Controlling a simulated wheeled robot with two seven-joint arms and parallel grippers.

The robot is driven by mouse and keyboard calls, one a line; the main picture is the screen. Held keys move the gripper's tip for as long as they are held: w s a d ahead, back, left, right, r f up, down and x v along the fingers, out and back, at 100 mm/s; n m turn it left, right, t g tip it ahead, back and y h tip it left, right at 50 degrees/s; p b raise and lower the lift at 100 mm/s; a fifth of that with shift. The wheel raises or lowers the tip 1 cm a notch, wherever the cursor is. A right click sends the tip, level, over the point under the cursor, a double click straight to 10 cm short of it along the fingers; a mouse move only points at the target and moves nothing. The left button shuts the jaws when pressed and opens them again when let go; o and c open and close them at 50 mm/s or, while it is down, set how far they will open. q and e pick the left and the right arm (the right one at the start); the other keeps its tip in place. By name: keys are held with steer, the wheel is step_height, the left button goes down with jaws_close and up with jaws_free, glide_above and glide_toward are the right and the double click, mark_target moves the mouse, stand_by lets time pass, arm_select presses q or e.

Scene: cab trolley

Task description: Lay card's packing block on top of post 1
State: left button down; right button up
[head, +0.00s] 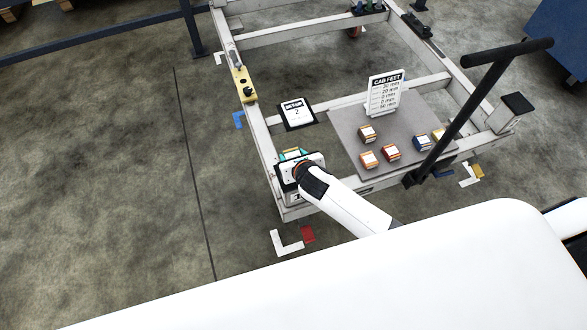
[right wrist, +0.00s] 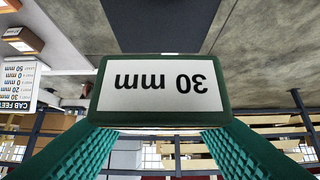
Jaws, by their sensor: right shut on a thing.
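My right gripper (head: 291,156) is at the near left corner of the trolley frame. In the right wrist view its green ribbed fingers (right wrist: 160,145) are shut on a dark green block (right wrist: 160,88). The block's white label reads "30 mm", upside down in that view. The gripper and arm hide most of the corner below, so I cannot tell whether the block touches a post there. A white card (head: 385,93) headed "CAB FEET" stands on the trolley with a list of mm values. My left gripper is not in view.
Several small labelled blocks, including an orange one (head: 369,159) and a red one (head: 391,152), sit on a grey board (head: 345,125). A dark-topped post (head: 516,104) stands at the right corner. A black push handle (head: 480,105) rises near it. Floor to the left is clear.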

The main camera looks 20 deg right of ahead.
steer(key=shift+f+b, duration=0.8)
steer(key=shift+f, duration=2.4)
steer(key=o, duration=1)
steer(key=shift+f, duration=0.15)
steer(key=shift+s+r, duration=0.1)
steer(key=shift+r, duration=0.2)
steer(key=p+v, duration=0.2)
steer(key=v, duration=0.9)
steer(key=shift+s+r+p, duration=0.2)
steer(key=shift+s+p, duration=0.1)
steer(key=shift+p, duration=0.1)
steer(key=shift+f, duration=0.1)
